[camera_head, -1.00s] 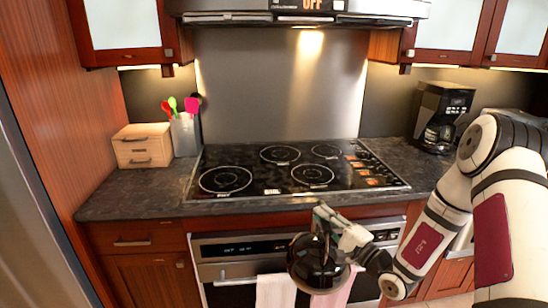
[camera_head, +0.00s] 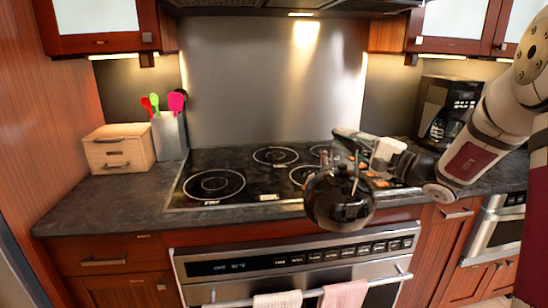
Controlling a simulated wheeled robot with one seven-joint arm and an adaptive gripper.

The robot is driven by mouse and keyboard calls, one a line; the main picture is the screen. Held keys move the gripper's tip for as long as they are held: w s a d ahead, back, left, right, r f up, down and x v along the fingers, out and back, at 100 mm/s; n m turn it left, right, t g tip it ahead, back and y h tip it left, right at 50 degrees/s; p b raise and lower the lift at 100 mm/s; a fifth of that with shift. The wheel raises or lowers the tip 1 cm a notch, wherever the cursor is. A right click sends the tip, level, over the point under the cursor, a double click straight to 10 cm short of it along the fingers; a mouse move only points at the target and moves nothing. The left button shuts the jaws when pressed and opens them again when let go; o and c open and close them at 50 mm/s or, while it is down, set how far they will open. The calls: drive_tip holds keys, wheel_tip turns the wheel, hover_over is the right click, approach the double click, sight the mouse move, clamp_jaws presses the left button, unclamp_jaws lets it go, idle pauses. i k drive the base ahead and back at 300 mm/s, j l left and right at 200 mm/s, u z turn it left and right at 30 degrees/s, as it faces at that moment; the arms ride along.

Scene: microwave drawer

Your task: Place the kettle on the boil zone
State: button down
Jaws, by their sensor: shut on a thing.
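The kettle (camera_head: 338,203) is glossy black and round, with a lid knob. It hangs roughly upright in front of the stove's front edge, near the right-hand burners. My gripper (camera_head: 354,152) is shut on the kettle's handle at its top; the exact finger contact is hard to make out. The black cooktop (camera_head: 240,172) has several ringed burners. The front-left ring (camera_head: 214,184) and back-left ring (camera_head: 275,156) are bare. The kettle and gripper partly cover the right-hand rings. Small white labels on the front edge are too small to read, so I cannot tell which ring is the boil zone.
A wooden drawer box (camera_head: 119,148) and a utensil holder (camera_head: 170,136) stand on the left counter. A coffee maker (camera_head: 447,110) stands at the right, behind my arm. Two towels hang on the oven handle (camera_head: 350,288). The range hood (camera_head: 290,6) is above.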

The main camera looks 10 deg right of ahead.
sight(275, 153)
drive_tip(key=i, duration=1.3)
